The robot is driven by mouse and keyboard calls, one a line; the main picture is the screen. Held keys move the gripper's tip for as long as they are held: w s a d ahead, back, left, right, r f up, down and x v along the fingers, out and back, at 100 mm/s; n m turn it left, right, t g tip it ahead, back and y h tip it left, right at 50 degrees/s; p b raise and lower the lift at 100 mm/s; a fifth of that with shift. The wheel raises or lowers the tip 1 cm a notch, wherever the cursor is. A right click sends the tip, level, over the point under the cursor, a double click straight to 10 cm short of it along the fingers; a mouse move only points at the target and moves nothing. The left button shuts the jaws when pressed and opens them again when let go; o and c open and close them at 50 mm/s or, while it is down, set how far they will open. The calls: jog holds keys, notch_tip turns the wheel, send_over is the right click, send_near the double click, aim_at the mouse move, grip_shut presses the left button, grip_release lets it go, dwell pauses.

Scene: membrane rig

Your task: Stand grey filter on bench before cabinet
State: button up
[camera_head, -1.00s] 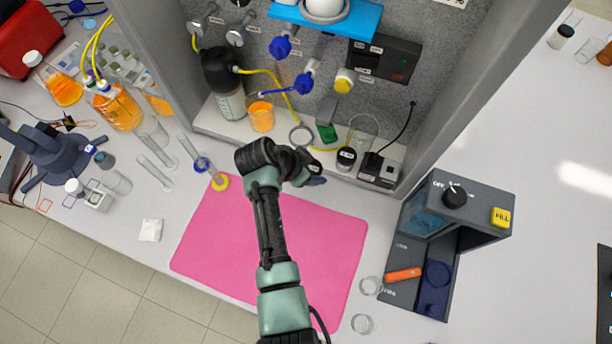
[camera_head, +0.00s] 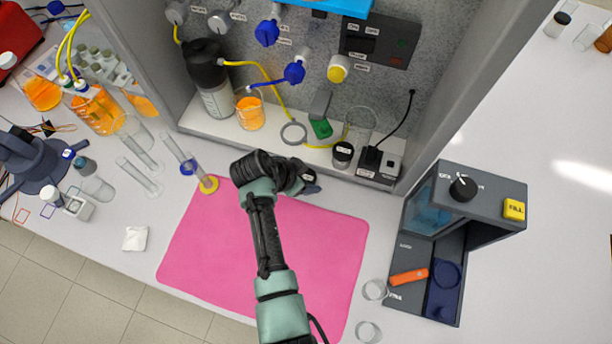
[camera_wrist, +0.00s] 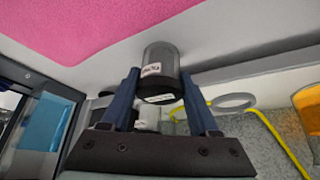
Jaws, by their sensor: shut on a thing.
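The grey filter (camera_wrist: 160,72) is a short dark-grey cylinder with white labels in the wrist view. My gripper (camera_wrist: 160,82) has its two blue fingers shut on the filter's sides. In the head view my gripper (camera_head: 308,186) is over the bench (camera_head: 235,165), just in front of the cabinet floor (camera_head: 270,143) and by the back edge of the pink mat. My wrist hides the filter there. I cannot tell whether its far end touches the bench.
A pink mat (camera_head: 215,260) lies in front of the cabinet. A dark-capped jar (camera_head: 343,153) and a glass beaker (camera_head: 360,122) stand inside. A grey device (camera_head: 475,195) is at right. Glass cylinders (camera_head: 190,160) stand at left.

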jog(key=shift+f+b, duration=0.55)
jog(key=shift+f, duration=0.05)
jog(key=o, duration=1.5)
jog(key=shift+c, duration=0.2)
jog(key=shift+r, duration=0.1)
